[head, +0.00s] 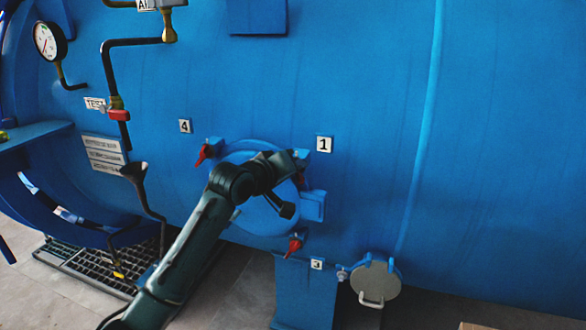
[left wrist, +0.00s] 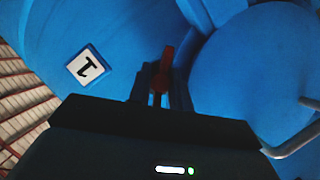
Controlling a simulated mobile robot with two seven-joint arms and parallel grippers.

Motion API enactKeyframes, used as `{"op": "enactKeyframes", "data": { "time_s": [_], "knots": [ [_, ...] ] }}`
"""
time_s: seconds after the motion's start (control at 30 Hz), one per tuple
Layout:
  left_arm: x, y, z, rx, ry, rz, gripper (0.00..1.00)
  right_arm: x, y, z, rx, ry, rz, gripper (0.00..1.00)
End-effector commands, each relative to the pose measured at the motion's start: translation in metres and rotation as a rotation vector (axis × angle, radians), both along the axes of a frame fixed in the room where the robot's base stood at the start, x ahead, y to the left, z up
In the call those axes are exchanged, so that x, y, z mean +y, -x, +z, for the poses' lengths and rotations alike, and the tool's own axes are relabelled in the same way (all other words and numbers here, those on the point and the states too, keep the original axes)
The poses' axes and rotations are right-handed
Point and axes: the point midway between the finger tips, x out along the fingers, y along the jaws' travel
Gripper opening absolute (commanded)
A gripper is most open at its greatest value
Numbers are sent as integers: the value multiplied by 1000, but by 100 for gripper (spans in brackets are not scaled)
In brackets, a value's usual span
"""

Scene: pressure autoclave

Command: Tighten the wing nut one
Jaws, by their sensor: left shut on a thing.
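Wing nut one (left wrist: 164,66) is a red wing nut beside the round blue hatch cover (left wrist: 262,72), just by the white label "1" (left wrist: 86,66). My left gripper (left wrist: 161,96) is shut on it, with the dark fingers on both sides and the red tip standing out beyond them. In the head view my left gripper (head: 299,172) is at the upper right of the hatch cover (head: 262,212), below the label "1" (head: 324,144). A bit of red shows there; the rest of the nut is hidden. My right gripper is in neither view.
Other red wing nuts sit by label "4" (head: 203,153) and label "3" (head: 294,245). A grey round cover with a handle (head: 377,281) is at lower right. A gauge (head: 49,41) and black pipes (head: 108,75) are at left. The blue wall to the right is clear.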

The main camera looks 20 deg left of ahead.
Motion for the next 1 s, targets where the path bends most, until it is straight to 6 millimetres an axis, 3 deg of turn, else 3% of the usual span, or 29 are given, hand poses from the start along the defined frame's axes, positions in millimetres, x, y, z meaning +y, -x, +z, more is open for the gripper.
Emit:
{"op": "enactKeyframes", "data": {
  "time_s": [0.6, 1.0],
  "knots": [
    [-1, 0, 0, -18, -550, -2, 0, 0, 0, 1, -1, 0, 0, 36],
    [-1, 0, -1, -23, -733, -2, 0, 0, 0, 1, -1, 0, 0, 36]
  ]
}}
